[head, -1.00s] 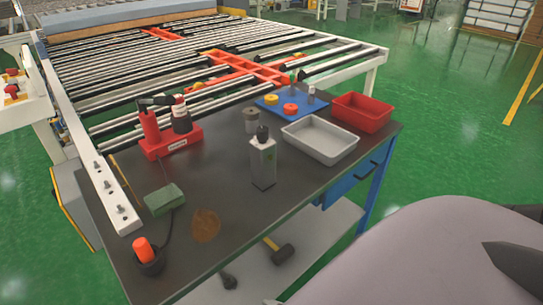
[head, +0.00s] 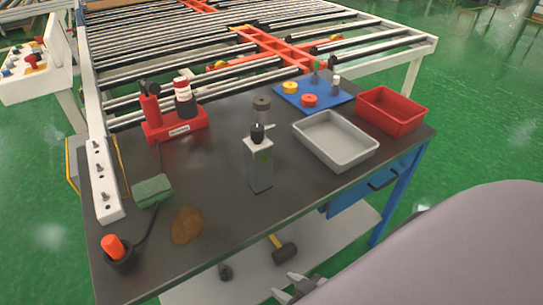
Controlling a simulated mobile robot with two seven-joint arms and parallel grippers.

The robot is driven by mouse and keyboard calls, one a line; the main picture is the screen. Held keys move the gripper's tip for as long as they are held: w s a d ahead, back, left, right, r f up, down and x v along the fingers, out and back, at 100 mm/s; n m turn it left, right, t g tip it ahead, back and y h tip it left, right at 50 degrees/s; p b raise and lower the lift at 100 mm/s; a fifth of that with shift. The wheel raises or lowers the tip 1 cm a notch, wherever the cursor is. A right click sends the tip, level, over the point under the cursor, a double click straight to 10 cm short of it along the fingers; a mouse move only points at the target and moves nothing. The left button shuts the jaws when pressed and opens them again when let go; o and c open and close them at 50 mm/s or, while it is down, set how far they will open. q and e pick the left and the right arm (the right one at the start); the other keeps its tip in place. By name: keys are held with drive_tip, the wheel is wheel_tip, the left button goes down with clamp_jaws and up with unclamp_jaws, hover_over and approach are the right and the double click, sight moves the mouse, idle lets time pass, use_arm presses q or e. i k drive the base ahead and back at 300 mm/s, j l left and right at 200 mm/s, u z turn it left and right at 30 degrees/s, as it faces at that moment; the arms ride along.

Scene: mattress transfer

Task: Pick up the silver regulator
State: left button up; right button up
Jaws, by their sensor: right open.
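On the blue mat (head: 322,101) at the back right of the dark workbench (head: 215,182), a small silver-grey upright piece (head: 336,86) with a pale top stands near a dark green-grey upright piece (head: 316,72). Either could be the silver regulator; they are too small to tell. Yellow (head: 290,88) and orange (head: 309,100) round pieces lie on the same mat. My right gripper (head: 284,285) is at the bottom edge, open and empty, low in front of the bench and far from the mat. My left gripper is out of view.
Grey tray (head: 336,153) and red bin (head: 391,111) stand at the right. Red caddy (head: 176,124), green sponge (head: 151,191) and brown cloth (head: 187,225) are left. A hammer (head: 285,252) lies on the lower shelf.

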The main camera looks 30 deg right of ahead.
sight(259, 158)
drive_tip(key=l, duration=0.7)
drive_tip(key=i+l, duration=0.1)
drive_tip(key=l, duration=0.6)
drive_tip(key=k, duration=0.35)
drive_tip(key=i, duration=0.35)
